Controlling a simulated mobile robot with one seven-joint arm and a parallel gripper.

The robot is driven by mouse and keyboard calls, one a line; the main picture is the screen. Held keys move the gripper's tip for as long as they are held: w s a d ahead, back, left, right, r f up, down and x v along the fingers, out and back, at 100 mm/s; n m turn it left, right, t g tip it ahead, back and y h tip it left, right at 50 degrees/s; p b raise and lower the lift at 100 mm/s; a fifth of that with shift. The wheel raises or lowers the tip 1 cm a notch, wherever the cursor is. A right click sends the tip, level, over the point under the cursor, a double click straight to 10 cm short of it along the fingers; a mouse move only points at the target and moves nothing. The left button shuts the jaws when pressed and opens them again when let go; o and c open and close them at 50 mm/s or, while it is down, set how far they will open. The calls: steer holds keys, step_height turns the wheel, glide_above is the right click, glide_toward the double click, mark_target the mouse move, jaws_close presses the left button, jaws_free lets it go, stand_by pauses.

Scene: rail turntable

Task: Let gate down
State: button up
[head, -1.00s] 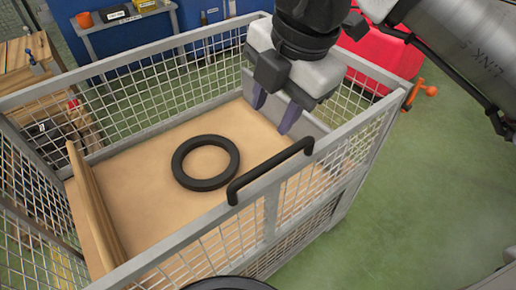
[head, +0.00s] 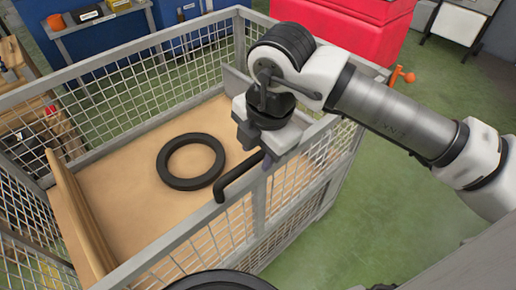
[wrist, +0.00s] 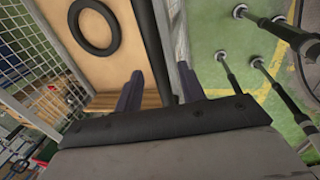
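The gate (head: 200,232) is the near mesh side of a grey wire cage, upright, with a black bar handle (head: 238,178) on its top rail. My gripper (head: 262,148) is pointed down at the handle's right end in the head view. In the wrist view the two purple fingers of my gripper (wrist: 160,88) stand apart. The black handle (wrist: 147,45) runs between them, with the grey top rail (wrist: 176,35) beside it. Contact between fingers and handle cannot be made out.
A black ring (head: 191,161) lies on the cage's tan floor (head: 120,150), with a wooden board (head: 80,215) upright at the left. A red box (head: 345,30) stands behind. Green floor is open to the right. A dark round object (head: 220,283) shows at the bottom edge.

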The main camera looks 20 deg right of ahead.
steer(key=shift+w+f, duration=0.1)
steer(key=shift+f, duration=0.25)
jaws_close()
stand_by(0.3)
